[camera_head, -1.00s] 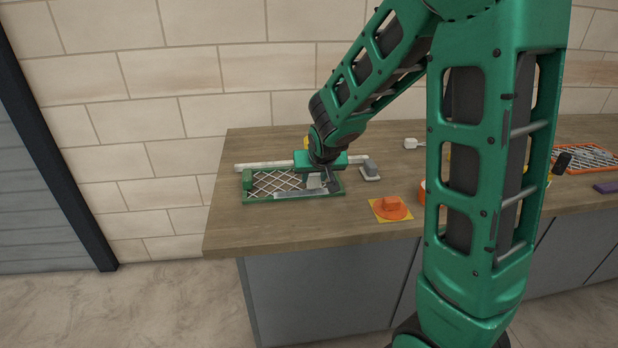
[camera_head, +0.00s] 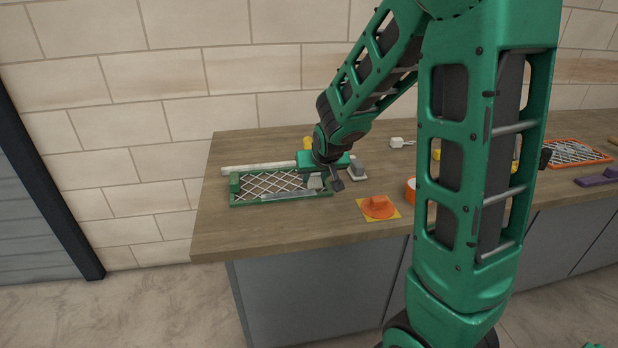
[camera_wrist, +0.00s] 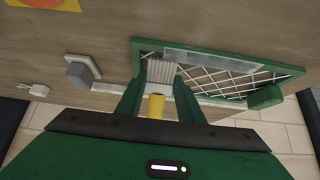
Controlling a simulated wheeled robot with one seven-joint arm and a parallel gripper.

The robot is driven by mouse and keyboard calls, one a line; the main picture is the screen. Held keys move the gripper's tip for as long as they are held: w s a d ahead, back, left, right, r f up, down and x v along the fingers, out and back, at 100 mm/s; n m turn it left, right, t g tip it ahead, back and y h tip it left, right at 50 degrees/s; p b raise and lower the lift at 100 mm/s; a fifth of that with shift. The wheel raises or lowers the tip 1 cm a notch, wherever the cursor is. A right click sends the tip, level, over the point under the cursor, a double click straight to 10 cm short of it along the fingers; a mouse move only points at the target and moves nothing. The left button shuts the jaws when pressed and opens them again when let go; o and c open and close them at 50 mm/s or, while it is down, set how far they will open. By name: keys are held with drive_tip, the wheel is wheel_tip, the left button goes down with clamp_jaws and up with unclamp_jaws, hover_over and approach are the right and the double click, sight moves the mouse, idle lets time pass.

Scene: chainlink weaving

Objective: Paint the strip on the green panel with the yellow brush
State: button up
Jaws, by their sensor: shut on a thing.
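The green panel (camera_head: 243,204) is a flat frame with a pale wire lattice, lying on the table; it also shows in the wrist view (camera_wrist: 278,67). A plain grey strip (camera_wrist: 210,59) lies along one long side of it; in the head view the strip (camera_head: 285,195) is on the near side. My gripper (camera_wrist: 157,97) is shut on the yellow brush (camera_wrist: 156,107). The brush's broad, pale, ridged head points at the panel's right end, by the strip's end. I cannot tell whether the bristles touch. In the head view, my gripper (camera_head: 325,177) partly hides the brush.
A grey block on a white base (camera_head: 357,170) stands right of the panel. An orange piece on a yellow square (camera_head: 378,208) lies nearer the front. A white bar (camera_head: 255,169) runs behind the panel. An orange lattice panel (camera_head: 575,152) is far right. The table's left front is clear.

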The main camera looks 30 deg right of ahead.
drive_tip(key=shift+s+d, duration=0.1)
drive_tip(key=shift+d, duration=0.2)
drive_tip(key=shift+a, duration=0.1)
drive_tip(key=shift+w+a+r, duration=0.15)
drive_tip(key=shift+w+a, duration=0.15)
drive_tip(key=shift+a, duration=0.4)
drive_tip(key=shift+w+a+f, duration=0.15)
drive_tip(key=shift+w+a, duration=0.1)
drive_tip(key=shift+a, duration=0.55)
drive_tip(key=shift+w+a+f, duration=0.1)
drive_tip(key=shift+w+a, duration=0.1)
drive_tip(key=shift+a, duration=0.6)
drive_tip(key=shift+w+a+r, duration=0.1)
drive_tip(key=shift+w+a, duration=0.15)
drive_tip(key=shift+a, duration=0.45)
drive_tip(key=shift+w+a+r, duration=0.1)
drive_tip(key=shift+w+a, duration=0.15)
drive_tip(key=shift+a, duration=0.45)
drive_tip(key=shift+w+a+f, duration=0.1)
drive_tip(key=shift+w+a, duration=0.15)
drive_tip(key=shift+a, duration=0.5)
drive_tip(key=shift+w+a, duration=0.2)
drive_tip(key=shift+a, duration=0.55)
drive_tip(key=shift+w+a+f, duration=0.1)
drive_tip(key=shift+w+a, duration=0.15)
drive_tip(key=shift+a, duration=0.5)
